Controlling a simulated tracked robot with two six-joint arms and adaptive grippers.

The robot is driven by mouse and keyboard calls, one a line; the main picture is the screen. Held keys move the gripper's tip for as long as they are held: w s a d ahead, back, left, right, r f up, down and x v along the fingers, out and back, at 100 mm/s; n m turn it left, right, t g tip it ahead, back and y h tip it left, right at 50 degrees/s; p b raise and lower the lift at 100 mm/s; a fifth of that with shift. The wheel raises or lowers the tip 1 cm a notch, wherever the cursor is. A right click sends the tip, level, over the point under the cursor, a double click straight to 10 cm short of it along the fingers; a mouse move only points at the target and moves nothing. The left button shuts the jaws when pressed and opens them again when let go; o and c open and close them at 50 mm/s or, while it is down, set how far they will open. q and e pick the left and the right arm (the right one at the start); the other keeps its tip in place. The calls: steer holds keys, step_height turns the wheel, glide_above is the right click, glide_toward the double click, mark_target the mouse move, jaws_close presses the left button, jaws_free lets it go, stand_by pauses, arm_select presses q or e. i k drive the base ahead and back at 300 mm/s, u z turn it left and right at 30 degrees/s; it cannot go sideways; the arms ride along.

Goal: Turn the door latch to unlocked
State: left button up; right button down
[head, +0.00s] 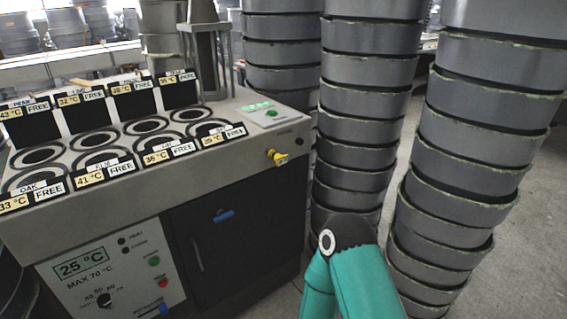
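The machine's dark cabinet door (245,250) is on its front, right of the control panel. A small blue latch (223,216) sits near the top of this door, lying roughly level and tilted slightly up to the right. No lettering beside it can be read, so I cannot tell its locked or unlocked position. A thin upright handle (196,254) is at the door's left side. Neither of my grippers is in view. Only a bent teal link of one of my arms shows at the bottom, right of the door, and it is apart from the latch.
The control panel (130,262) reads 25 °C and MAX 70 °C. A yellow valve (277,157) sticks out at the machine's upper right. Tall stacks of grey moulds (365,135) stand close to the right of the machine. Bare floor (530,240) shows at far right.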

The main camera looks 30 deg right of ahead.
mark_target(220, 211)
steer(key=z, duration=1.7)
steer(key=i, duration=0.1)
steer(key=u, duration=3.05)
steer(key=k, duration=0.9)
steer(key=z, duration=0.6)
steer(key=i, duration=1)
steer(key=z, duration=0.1)
